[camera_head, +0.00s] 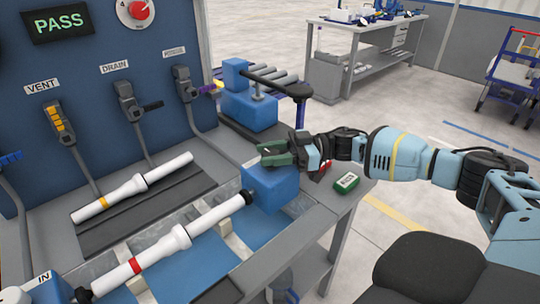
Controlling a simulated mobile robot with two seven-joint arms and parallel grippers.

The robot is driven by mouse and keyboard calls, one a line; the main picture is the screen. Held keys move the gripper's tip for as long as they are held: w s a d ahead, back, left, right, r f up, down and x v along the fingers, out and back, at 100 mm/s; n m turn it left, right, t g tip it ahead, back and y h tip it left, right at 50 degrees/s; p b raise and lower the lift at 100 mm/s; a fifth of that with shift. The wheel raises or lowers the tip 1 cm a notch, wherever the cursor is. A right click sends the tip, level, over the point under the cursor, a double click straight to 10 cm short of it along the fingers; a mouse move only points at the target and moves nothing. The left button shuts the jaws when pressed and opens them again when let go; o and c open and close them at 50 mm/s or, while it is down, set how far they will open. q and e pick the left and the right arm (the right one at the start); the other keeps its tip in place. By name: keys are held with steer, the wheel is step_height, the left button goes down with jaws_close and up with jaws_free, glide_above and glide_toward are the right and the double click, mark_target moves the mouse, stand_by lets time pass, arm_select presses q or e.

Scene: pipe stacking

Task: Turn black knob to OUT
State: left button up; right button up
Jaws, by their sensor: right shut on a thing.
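My right gripper (277,154) reaches in from the right, with its dark green fingers at the top of the blue block (272,190) at the right end of the bench. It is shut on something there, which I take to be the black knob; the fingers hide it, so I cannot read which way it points. A white pipe (205,220) with a red band runs from this block to another blue block (42,288) marked IN at lower left. No OUT label is readable. My left gripper is not in view.
A second white pipe (132,187) lies on a dark mat behind. A blue panel carries levers labelled VENT and DRAIN, a red knob (138,10) and a PASS display (58,23). A small green-and-white device (347,182) lies on the bench's right edge.

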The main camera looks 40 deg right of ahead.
steer(key=n+g, duration=0.1)
steer(key=n+g+y+b, duration=0.1)
steer(key=g, duration=0.1)
steer(key=shift+w+f, duration=0.15)
steer(key=n+g+y+b, duration=0.1)
steer(key=n+g+b, duration=0.1)
steer(key=g+b, duration=0.1)
steer(key=shift+f+n+g, duration=0.1)
steer(key=shift+n+g, duration=0.2)
steer(key=shift+g, duration=0.2)
steer(key=shift+n+g+b, duration=0.5)
steer(key=shift+g+b, duration=0.3)
steer(key=n+g+b, duration=0.1)
steer(key=g+b, duration=0.1)
steer(key=b, duration=0.1)
steer(key=shift+a+n+g, duration=0.1)
steer(key=shift+n+g, duration=0.3)
steer(key=shift+r+n+g+h+b, duration=0.2)
steer(key=shift+n+g+h+b, duration=0.2)
steer(key=shift+n+g+b, duration=0.7)
steer(key=shift+b, duration=0.4)
steer(key=o, duration=1)
steer(key=shift+c, duration=0.2)
